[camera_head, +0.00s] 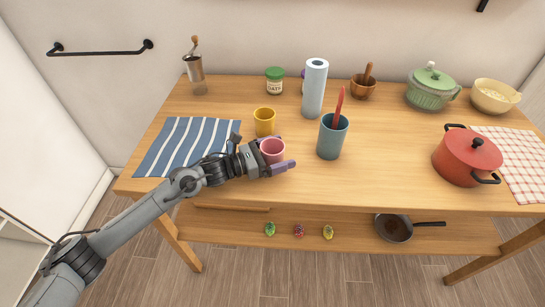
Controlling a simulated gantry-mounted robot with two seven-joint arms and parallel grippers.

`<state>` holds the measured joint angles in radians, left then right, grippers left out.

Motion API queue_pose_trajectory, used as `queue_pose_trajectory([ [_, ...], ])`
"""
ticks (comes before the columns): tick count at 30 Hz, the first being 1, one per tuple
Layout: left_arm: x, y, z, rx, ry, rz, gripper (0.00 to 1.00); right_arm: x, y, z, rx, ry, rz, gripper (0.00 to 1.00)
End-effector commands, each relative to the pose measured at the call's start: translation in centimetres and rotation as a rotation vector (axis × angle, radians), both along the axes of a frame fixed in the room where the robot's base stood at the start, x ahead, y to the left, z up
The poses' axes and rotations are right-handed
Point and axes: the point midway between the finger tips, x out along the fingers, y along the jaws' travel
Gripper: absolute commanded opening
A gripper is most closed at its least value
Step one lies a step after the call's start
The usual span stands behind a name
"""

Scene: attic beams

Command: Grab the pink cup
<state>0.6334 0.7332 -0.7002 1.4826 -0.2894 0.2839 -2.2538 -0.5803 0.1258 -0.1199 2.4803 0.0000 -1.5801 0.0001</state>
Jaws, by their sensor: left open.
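A pink cup (272,149) stands upright on the wooden table near its front edge. My left gripper (279,154) comes in from the left and is open, with its fingers at the cup. One finger shows in front of the cup at its lower right; the other is mostly hidden behind the cup. I cannot tell whether the fingers touch it. The cup's lower part is partly hidden by the gripper. My right gripper is not in view.
A yellow cup (264,121) stands just behind the pink one. A blue utensil holder (332,138) with a red utensil stands to the right, and a red pot (467,158) farther right. A striped cloth (184,146) lies left. The table front between holder and pot is clear.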

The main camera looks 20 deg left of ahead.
Motion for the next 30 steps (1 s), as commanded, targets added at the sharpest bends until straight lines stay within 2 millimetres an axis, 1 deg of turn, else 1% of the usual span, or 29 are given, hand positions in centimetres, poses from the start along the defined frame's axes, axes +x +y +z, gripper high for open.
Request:
queue_pose_trajectory([
  [4, 0.0, 0.0, 0.0, 0.000, 0.000, 0.000, 0.98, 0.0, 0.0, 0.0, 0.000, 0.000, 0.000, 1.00],
  [16, 0.0, 0.0, 0.0, 0.000, 0.000, -0.001, 0.37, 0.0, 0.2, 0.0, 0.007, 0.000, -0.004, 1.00],
  [25, 0.0, 0.0, 0.3, -0.001, -0.002, 0.000, 0.36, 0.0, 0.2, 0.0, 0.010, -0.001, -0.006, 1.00],
  [30, 0.0, 0.0, 1.9, 0.000, -0.006, -0.001, 0.36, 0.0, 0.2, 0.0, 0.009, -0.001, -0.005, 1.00],
])
